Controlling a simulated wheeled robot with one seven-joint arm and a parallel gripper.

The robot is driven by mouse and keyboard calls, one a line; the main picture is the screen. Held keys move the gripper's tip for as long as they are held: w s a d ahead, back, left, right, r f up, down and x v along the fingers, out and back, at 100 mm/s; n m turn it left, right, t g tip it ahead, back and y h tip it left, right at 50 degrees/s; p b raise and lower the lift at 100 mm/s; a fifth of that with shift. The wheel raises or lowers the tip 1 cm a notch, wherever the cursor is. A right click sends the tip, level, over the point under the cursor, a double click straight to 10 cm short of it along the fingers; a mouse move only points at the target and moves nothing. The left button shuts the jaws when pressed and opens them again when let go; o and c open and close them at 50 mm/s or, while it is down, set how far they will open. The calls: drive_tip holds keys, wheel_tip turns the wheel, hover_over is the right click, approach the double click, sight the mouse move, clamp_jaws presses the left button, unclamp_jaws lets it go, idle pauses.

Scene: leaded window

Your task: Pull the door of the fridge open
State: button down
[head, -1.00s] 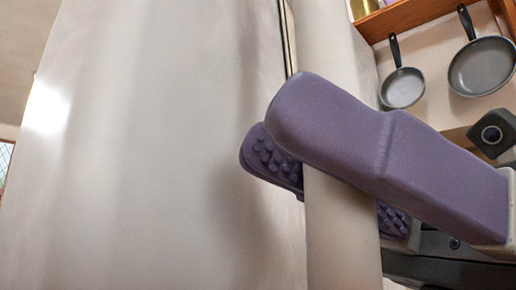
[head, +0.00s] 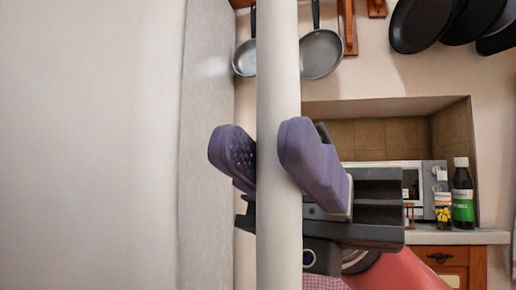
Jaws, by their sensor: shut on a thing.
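The fridge (head: 90,150) fills the left of the head view as a large pale surface, with a narrower grey-white face (head: 208,150) along its right side. A pale upright bar, the fridge door's handle (head: 278,80), runs from top to bottom of the picture, right of that face. My gripper (head: 265,160) has its purple padded fingers on either side of the bar, one to the left and one to the right, and is shut on it. The bar hides part of the gripper. How far the door stands open I cannot tell.
Pans (head: 321,54) hang on the wall behind, with dark pans (head: 422,20) at the upper right. A microwave (head: 425,185), a green-labelled bottle (head: 462,195) and a small jar (head: 443,208) stand in a niche on the counter (head: 460,237) at the right.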

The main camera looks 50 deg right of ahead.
drive_tip(key=shift+d+r, duration=0.1)
drive_tip(key=shift+r, duration=0.05)
drive_tip(key=c, duration=1.3)
unclamp_jaws()
drive_tip(key=v, duration=0.7)
drive_tip(key=shift+d+f, duration=0.3)
